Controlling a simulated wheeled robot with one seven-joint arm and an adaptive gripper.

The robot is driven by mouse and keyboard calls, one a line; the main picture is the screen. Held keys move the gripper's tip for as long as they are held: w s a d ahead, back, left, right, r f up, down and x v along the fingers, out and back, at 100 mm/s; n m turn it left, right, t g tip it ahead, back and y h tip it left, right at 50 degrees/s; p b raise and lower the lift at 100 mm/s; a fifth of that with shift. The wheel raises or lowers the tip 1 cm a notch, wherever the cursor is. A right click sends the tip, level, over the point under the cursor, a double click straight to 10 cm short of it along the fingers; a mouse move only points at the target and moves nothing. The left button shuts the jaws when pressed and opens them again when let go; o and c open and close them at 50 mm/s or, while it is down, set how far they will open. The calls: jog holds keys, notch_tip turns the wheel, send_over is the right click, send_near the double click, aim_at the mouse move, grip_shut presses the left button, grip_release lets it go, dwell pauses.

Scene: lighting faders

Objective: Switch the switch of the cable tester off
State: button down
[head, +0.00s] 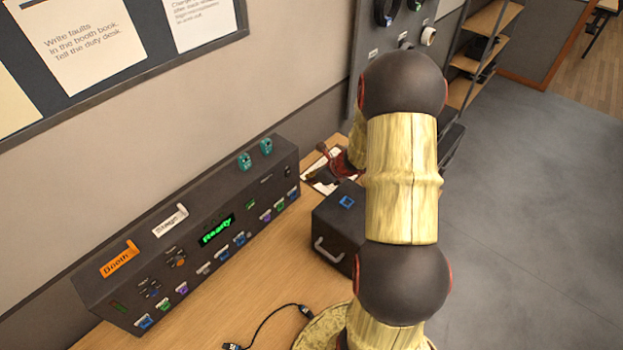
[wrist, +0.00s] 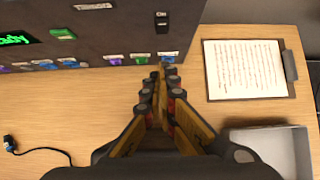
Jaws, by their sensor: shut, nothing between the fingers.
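A long dark console (head: 190,235) with a green "Ready" display stands against the wall. No cable tester label is readable, so I cannot tell for sure which part is the tester. In the wrist view a small black switch (wrist: 162,22) sits on the console (wrist: 125,32) face, with a small label above it reading like "On". My gripper (wrist: 160,76) is shut and empty, its tips pointing at the console's lower edge, below that switch. I cannot tell whether they touch. In the head view my gripper (head: 325,150) is partly hidden behind my arm.
A dark box (head: 338,222) with a handle and blue square stands on the wooden desk (head: 235,290), partly behind my arm. A clipboard with paper (wrist: 245,70) lies right of my gripper. A grey box (wrist: 275,145) is nearer. A black cable (wrist: 45,150) lies on the desk.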

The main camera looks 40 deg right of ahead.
aim_at(289, 173)
jog(key=w+a+f, duration=0.1)
jog(key=w+f, duration=0.4)
jog(key=w, duration=0.2)
jog(key=shift+w+f, duration=0.2)
jog(key=shift+w, duration=0.15)
jog(key=shift+w+f, duration=0.2)
jog(key=shift+w, duration=0.1)
jog(key=shift+r, duration=0.1)
